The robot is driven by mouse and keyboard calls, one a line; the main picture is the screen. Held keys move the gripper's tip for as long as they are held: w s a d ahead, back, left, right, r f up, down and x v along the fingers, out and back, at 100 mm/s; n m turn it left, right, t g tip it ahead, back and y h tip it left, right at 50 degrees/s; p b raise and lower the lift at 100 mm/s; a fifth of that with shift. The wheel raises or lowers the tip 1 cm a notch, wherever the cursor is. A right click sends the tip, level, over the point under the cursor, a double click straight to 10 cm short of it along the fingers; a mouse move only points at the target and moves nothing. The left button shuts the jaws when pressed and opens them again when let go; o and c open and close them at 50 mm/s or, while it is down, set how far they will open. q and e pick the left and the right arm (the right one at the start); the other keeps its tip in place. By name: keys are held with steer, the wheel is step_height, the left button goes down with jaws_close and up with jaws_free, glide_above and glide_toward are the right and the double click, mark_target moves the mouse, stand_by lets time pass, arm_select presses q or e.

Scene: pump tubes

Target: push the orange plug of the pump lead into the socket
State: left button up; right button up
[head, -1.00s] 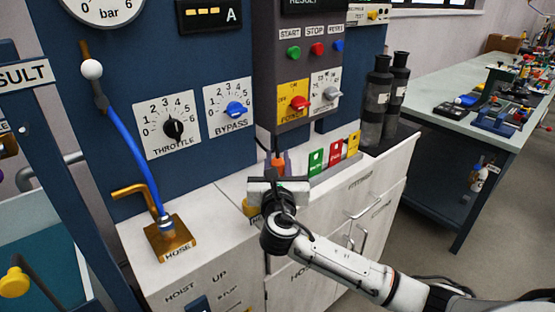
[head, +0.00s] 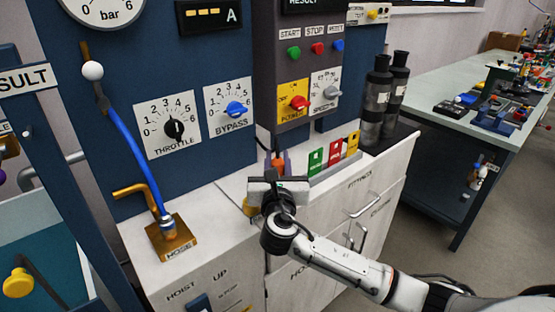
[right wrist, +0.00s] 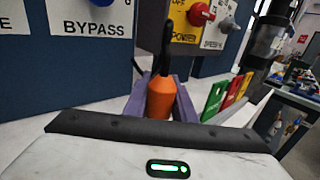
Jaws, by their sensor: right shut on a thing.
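The orange plug (right wrist: 161,100) stands between the two greyish-purple fingers of my right gripper (right wrist: 160,92) in the right wrist view. The black lead (right wrist: 166,45) rises from the plug's narrow end. In the head view the orange plug (head: 284,162) shows just behind my right gripper (head: 277,164), over the white counter. The gripper is shut on the plug. The gripper body hides the plug's lower end. I cannot make out the socket in either view. My left gripper is not in view.
A rack of green, red and yellow cards (head: 334,153) stands just right of my gripper. Two dark cylinders (head: 378,100) stand further right. The control box (head: 295,95) rises behind. The brass hose base (head: 170,238) and blue hose (head: 132,150) are at left.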

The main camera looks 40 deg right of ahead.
steer(key=shift+p, duration=0.45)
steer(key=shift+f+b, duration=0.95)
steer(key=shift+f, duration=0.95)
stand_by(0.3)
steer(key=shift+r+p, duration=0.25)
steer(key=shift+p, duration=0.2)
steer(key=shift+r+p, duration=1.1)
steer(key=shift+p, duration=0.95)
stand_by(0.8)
steer(key=shift+f, duration=0.2)
steer(key=shift+f+b, duration=0.3)
steer(key=shift+b, duration=0.1)
